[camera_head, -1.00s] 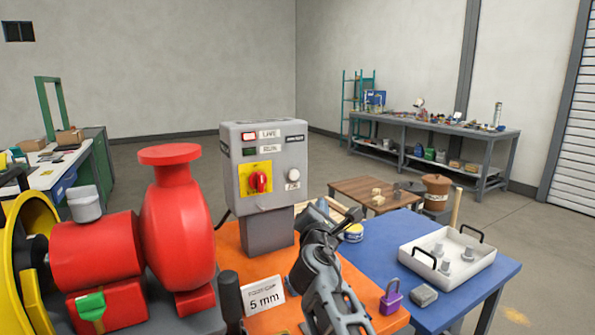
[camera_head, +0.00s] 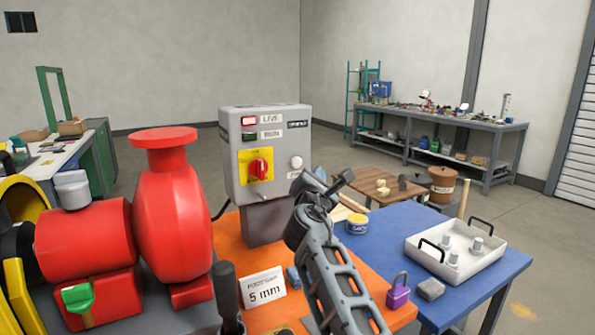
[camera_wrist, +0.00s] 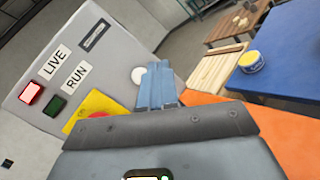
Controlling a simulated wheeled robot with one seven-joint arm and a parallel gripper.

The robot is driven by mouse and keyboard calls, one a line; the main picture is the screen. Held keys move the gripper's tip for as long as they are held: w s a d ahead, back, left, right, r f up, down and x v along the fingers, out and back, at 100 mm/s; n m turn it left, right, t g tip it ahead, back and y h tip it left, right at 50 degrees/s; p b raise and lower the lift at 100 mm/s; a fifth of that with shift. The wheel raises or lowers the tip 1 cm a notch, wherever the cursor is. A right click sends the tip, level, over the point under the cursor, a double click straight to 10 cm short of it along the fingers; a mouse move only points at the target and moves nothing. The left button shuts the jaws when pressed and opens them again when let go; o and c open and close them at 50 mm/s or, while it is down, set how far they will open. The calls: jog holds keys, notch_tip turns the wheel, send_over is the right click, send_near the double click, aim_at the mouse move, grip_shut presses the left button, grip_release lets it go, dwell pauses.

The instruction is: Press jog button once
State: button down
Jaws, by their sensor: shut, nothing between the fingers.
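The grey control box (camera_head: 255,150) stands on the orange bench top. The jog button, a white round button (camera_head: 296,162), is on the right of its front face, above a label now mostly covered by my gripper. In the wrist view the white button (camera_wrist: 138,75) shows just left of the fingertips. My gripper (camera_wrist: 155,70) is shut and empty, its blue fingers pointing toward the box face. In the head view my gripper (camera_head: 312,182) is just below and right of the button. I cannot tell whether the fingertips touch it.
The box also carries a red rotary switch (camera_head: 260,168) on a yellow plate, a lit red LIVE lamp (camera_head: 249,121) and a dark green RUN lamp (camera_head: 249,136). The red pump (camera_head: 170,210) stands to the left. A blue table (camera_head: 390,250) lies to the right.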

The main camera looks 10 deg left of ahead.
aim_at(296, 162)
jog(key=w+a+b, duration=0.3)
jog(key=w+b, duration=0.2)
jog(key=b, duration=0.4)
jog(key=shift+w+a, duration=0.2)
jog(key=shift+a, duration=0.1)
jog(key=shift+w+a+f+b, duration=0.1)
jog(key=shift+w+f+b, duration=0.05)
jog(key=shift+b, duration=0.3)
dwell(1.5)
jog(key=shift+w+a+b, duration=0.45)
jog(key=shift+w+b, duration=0.1)
jog(key=shift+b, duration=0.95)
dwell(1.2)
jog(key=shift+s+d+r+p, duration=0.25)
jog(key=shift+s+p, duration=0.05)
jog(key=shift+p, duration=0.9)
jog(key=shift+s+d+f+p, duration=0.1)
jog(key=shift+s+d+p, duration=0.25)
jog(key=shift+p, duration=0.55)
jog(key=shift+s, duration=0.1)
